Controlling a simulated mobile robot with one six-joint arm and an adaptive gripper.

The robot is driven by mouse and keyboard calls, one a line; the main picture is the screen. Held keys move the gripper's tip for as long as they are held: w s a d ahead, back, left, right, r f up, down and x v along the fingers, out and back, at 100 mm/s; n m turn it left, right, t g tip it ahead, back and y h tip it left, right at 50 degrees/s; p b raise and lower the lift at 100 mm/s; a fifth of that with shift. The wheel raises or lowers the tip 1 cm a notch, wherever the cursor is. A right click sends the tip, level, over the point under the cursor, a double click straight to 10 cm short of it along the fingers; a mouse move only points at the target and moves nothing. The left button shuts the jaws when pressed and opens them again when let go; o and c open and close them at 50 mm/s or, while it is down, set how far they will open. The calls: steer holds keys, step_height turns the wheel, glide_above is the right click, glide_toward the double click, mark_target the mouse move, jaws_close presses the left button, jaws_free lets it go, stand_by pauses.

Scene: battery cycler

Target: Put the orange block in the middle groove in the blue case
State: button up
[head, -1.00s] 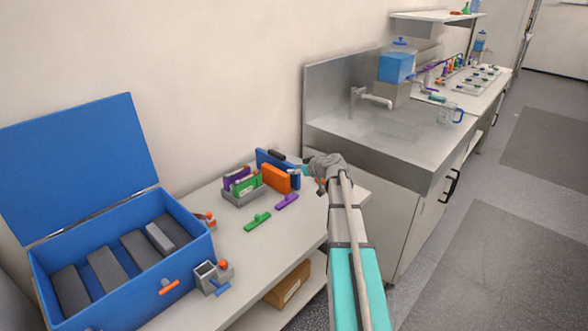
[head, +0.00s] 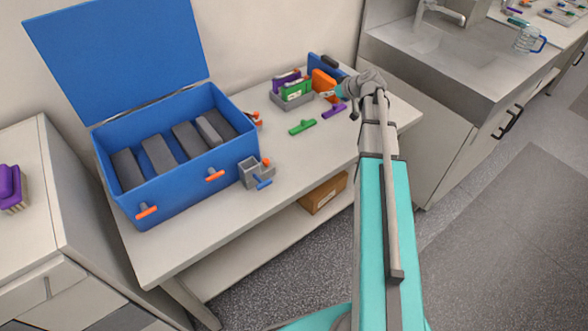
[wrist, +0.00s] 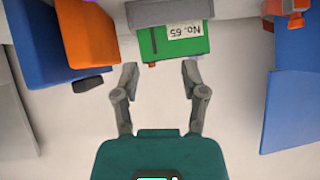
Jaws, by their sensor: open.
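The orange block (head: 324,81) stands at the back of the bench, between the grey rack and a taller blue block. In the wrist view the orange block (wrist: 86,34) is at the upper left, outside the jaws. My gripper (head: 335,93) is beside it in the head view. In the wrist view my gripper (wrist: 160,72) is open and empty, its fingertips just short of a green block labelled No. 65 (wrist: 175,45). The blue case (head: 185,193) stands lid up at the bench's left, with dark grey bars and grooves inside. A lighter grey piece (head: 209,131) lies near its right end.
The grey rack (head: 292,103) holds purple and green blocks. The blue block (wrist: 35,45) touches or nearly touches the orange one. Green (head: 302,127) and purple (head: 334,110) handles lie in front. A small grey cup (head: 252,177) stands by the case. A sink (head: 440,45) is at right.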

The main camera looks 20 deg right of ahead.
mark_target(292, 183)
steer(key=s+a+f+g, duration=0.1)
steer(key=s+a, duration=0.2)
steer(key=a, duration=0.1)
steer(key=s+a+f+g, duration=0.2)
steer(key=s+a, duration=0.1)
steer(key=a, duration=0.2)
steer(key=s+a+f+g, duration=0.2)
steer(key=s+a, duration=0.1)
steer(key=a, duration=0.1)
steer(key=shift+s+a+m+h, duration=0.15)
steer(key=shift+s+m+h, duration=0.15)
steer(key=shift+s+m, duration=0.1)
steer(key=shift+m+g+h, duration=0.5)
steer(key=shift+g+h, duration=0.1)
steer(key=shift+g, duration=0.3)
steer(key=s+a, duration=0.1)
steer(key=s, duration=0.1)
steer(key=s+a+f, duration=0.1)
steer(key=s+a, duration=0.2)
steer(key=shift+s+f, duration=0.3)
steer(key=s+a+g+h, duration=0.1)
steer(key=s, duration=0.2)
steer(key=s+a+m+g+h, duration=0.1)
steer(key=s, duration=0.2)
steer(key=s+a+f+m+h, duration=0.1)
steer(key=s, duration=0.2)
steer(key=shift+a+f+g, duration=0.1)
steer(key=shift+a+g, duration=0.1)
steer(key=shift+g, duration=0.2)
steer(key=shift+s, duration=0.2)
